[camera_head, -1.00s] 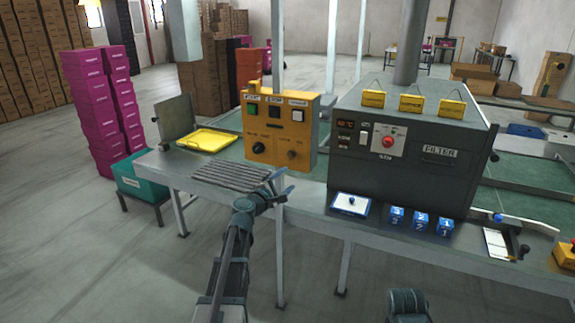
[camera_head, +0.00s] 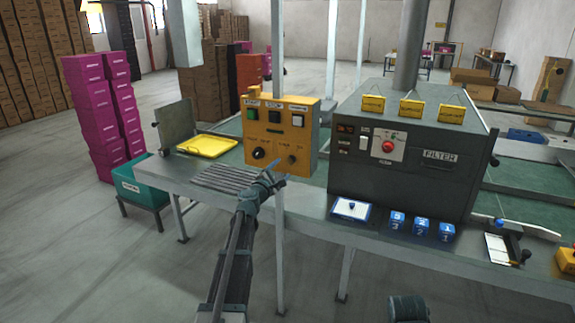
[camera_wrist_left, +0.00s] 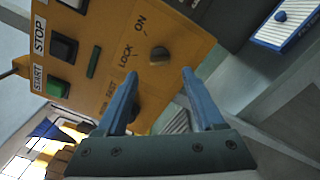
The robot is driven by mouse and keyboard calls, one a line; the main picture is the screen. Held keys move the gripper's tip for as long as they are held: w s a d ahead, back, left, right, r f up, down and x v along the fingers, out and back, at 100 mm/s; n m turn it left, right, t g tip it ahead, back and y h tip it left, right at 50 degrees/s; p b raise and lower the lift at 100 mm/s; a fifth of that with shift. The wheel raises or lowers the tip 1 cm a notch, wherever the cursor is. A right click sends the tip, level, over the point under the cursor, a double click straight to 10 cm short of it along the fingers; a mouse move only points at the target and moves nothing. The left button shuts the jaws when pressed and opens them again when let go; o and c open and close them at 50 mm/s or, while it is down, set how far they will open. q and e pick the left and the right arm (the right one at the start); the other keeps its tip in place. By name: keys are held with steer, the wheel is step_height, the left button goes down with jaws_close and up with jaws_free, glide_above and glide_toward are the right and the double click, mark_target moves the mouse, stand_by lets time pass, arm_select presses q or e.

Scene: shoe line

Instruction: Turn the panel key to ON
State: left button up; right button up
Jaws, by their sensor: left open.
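The yellow control panel (camera_head: 265,120) stands on the bench with START and STOP buttons on its face. The panel key (camera_head: 292,160) is a small round switch at the panel's lower right. In the left wrist view the key (camera_wrist_left: 159,55) sits near the words LOCK and ON; I cannot tell its exact setting. My left gripper (camera_head: 274,176) is in front of the panel, low and near the key. In the left wrist view its blue fingers (camera_wrist_left: 160,75) are apart and empty, with the key between and just beyond the tips, not gripped. My right gripper is out of view.
A black knob (camera_head: 258,153) is left of the key on the same panel. A dark filter machine (camera_head: 400,190) stands to the right, with several blue blocks in front. A yellow tray (camera_head: 207,146) lies to the left. A grey post rises behind the panel.

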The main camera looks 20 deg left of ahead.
mark_target(287, 164)
arm_select(q)
steer(key=w, duration=0.6)
jaws_close()
